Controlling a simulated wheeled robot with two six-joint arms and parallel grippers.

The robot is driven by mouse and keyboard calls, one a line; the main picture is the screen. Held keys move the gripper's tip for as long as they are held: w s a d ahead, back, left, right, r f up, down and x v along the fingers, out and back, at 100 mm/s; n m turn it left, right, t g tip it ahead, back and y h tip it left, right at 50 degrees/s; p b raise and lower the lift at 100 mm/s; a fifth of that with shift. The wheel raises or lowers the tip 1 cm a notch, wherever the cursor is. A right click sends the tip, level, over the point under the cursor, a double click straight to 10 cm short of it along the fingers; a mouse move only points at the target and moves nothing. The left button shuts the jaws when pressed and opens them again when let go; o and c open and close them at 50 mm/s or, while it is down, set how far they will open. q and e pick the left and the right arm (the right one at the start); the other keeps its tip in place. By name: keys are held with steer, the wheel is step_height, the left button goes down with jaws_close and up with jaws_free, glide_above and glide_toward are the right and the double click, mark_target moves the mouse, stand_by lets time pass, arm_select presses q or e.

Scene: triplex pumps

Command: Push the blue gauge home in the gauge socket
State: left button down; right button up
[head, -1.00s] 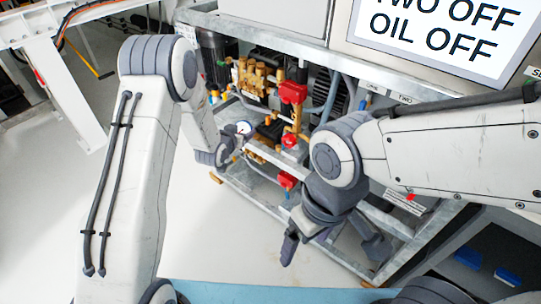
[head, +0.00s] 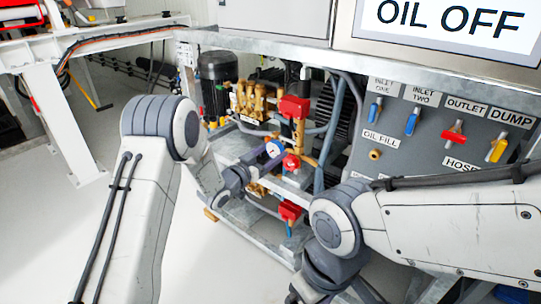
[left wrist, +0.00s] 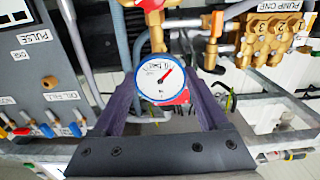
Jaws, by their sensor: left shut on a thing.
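The blue gauge (head: 273,149), a round white dial with a blue rim, is between the fingers of my left gripper (head: 256,163) in front of the pump skid. In the left wrist view the gauge (left wrist: 162,75) faces the camera, with its red needle showing and a purple-grey finger on each side. A brass fitting (left wrist: 156,38) shows directly above the dial in that view. I cannot tell whether they touch, and the gauge socket cannot be made out surely. My right gripper (head: 332,294) is low at the bottom edge, its fingers apart and partly cut off.
Red-handled valves (head: 293,106) and brass pump parts (head: 251,101) stand close around the gauge. A grey panel (head: 440,125) with labelled blue, red and yellow valves is at right. The black motor (head: 217,72) stands behind. The floor at left is clear.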

mark_target(282, 146)
arm_select(q)
steer(key=shift+f, duration=0.15)
steer(key=shift+b+x, duration=0.5)
steer(key=shift+x, duration=2.35)
steer(key=shift+b+x, duration=0.3)
steer(key=shift+x, duration=0.8)
jaws_free()
steer(key=p+v, duration=0.1)
steer(key=v, duration=0.9)
steer(key=shift+s+a, duration=0.15)
steer(key=shift+s, duration=0.05)
